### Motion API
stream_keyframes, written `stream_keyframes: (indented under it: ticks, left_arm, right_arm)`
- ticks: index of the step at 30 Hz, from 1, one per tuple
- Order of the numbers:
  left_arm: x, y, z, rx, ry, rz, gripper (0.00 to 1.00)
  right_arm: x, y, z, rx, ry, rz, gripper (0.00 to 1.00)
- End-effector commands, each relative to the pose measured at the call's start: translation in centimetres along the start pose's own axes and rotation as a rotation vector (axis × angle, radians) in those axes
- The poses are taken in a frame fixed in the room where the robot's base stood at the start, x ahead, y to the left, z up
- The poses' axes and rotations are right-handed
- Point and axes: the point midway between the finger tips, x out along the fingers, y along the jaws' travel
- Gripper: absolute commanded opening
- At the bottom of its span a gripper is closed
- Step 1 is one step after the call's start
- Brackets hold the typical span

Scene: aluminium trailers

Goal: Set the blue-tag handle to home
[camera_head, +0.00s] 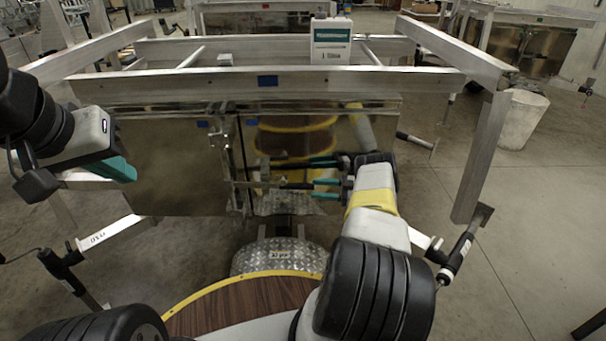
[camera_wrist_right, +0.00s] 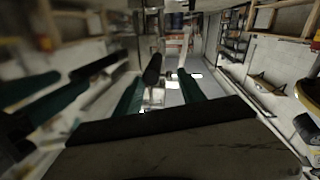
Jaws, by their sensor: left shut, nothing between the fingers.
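A narrow metal latch bar (camera_head: 226,158) hangs upright near the panel's middle seam; which part is the handle I cannot tell clearly. My right gripper (camera_head: 322,178) is in front of the panel, right of the latch, fingers apart and pointing left. In the right wrist view its teal fingers (camera_wrist_right: 164,82) stand apart, with a dark cylinder (camera_wrist_right: 152,68) near the left one. My left gripper (camera_head: 122,169) is shut and empty, left of the panel.
A white box with a green label (camera_head: 332,42) stands on the top rail. An aluminium upright (camera_head: 482,155) stands at the right, with a black-gripped lever (camera_head: 415,140) left of it. A diamond-plate part (camera_head: 278,256) is below the panel. Open floor lies at the far right.

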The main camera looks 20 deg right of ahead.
Motion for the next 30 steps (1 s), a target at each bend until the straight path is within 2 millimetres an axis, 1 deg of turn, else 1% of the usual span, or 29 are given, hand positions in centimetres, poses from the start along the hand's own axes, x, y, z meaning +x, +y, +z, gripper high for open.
stream_keyframes:
  ticks: [5, 30]
  left_arm:
    - [0.0, 0.0, 0.0, 0.000, 0.000, 0.000, 0.00]
    - [0.0, 0.0, 0.0, 0.000, 0.000, 0.000, 0.00]
  right_arm:
    - [-0.7, 0.0, 0.1, 0.001, -0.001, 0.001, 0.45]
    - [-6.5, 0.4, 0.2, -0.001, 0.000, 0.001, 0.45]
